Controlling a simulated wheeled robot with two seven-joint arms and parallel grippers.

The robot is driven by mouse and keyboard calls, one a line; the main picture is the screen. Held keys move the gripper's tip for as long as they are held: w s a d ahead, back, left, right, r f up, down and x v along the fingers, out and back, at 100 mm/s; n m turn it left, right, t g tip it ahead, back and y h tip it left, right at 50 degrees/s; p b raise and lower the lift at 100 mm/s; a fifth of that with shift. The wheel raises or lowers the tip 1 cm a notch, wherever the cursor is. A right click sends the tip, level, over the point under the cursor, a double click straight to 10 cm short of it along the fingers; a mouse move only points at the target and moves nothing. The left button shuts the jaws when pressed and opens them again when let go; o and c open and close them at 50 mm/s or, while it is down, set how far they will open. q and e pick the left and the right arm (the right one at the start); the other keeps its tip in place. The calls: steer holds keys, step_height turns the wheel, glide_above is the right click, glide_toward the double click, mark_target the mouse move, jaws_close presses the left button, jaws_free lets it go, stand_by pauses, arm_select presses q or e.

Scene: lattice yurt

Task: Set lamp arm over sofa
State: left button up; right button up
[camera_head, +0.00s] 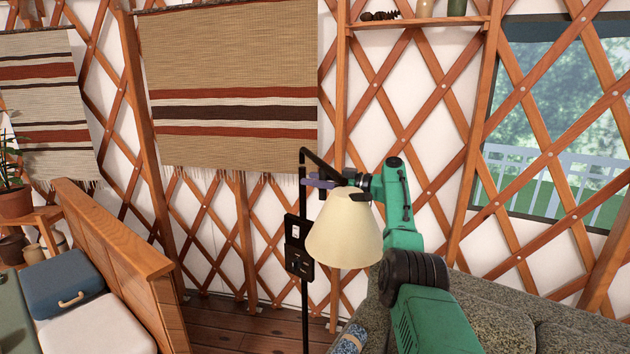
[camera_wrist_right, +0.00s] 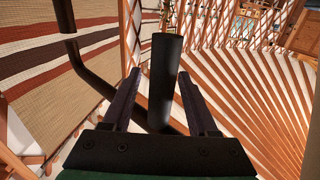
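The floor lamp has a black pole (camera_head: 305,310), a black arm (camera_head: 322,163) and a cream shade (camera_head: 344,232) hanging from the arm. The shade shows just left of the grey-green sofa (camera_head: 490,308) in the head view. My right gripper (camera_head: 338,188) is at the arm, just above the shade. In the right wrist view, the black tube of the lamp (camera_wrist_right: 164,80) stands between its two fingers (camera_wrist_right: 159,72). A gap shows on the tube's left and a thin one on its right, so the fingers look open around it. My left gripper is out of view.
A black control box (camera_head: 298,246) is on the pole. A striped hanging (camera_head: 235,85) covers the lattice wall behind. A rolled patterned item (camera_head: 350,340) lies at the sofa's near left. Wooden floor (camera_head: 240,328) is bare left of the pole.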

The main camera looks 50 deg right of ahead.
steer(key=b+v, duration=0.7)
steer(key=v, duration=0.7)
steer(key=shift+s, duration=0.3)
